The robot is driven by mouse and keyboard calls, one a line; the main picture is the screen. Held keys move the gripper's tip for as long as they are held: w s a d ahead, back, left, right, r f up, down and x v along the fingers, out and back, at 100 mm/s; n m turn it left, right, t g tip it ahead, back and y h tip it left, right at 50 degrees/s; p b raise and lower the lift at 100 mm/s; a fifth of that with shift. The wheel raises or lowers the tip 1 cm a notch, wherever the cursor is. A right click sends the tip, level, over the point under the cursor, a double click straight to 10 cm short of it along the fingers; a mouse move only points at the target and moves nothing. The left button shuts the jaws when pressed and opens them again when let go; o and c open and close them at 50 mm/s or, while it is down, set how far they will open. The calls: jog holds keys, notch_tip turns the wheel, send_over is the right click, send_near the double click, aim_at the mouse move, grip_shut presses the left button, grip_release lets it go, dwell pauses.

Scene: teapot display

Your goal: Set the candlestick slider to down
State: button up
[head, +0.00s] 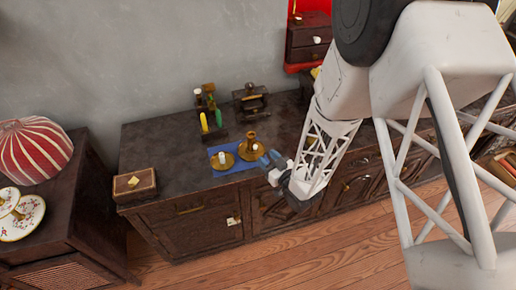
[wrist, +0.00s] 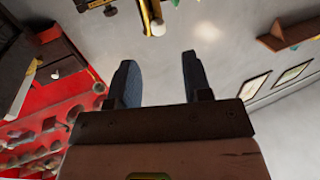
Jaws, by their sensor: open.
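Two brass candlestick-like pieces stand on a blue mat (head: 216,168) on the sideboard in the head view. One is a low brass dish (head: 222,161) with a pale upright part; the other is a taller brass piece (head: 249,150) to its right. I cannot tell which carries the slider, nor its setting. My gripper (head: 271,161) is just right of the taller piece, near the sideboard's front edge. In the wrist view my gripper (wrist: 159,62) is open, with nothing between its fingers. A brass piece with a white round end (wrist: 157,27) shows beyond the fingertips; I cannot tell which piece it is.
Behind the mat stand a yellow candle (head: 204,122), a green candle (head: 219,118) and a dark metal device (head: 250,101). A small box (head: 134,184) sits at the sideboard's left end. A red-and-white shade (head: 34,150) is further left.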

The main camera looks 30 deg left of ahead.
jog(key=shift+x, duration=3.1)
grip_shut()
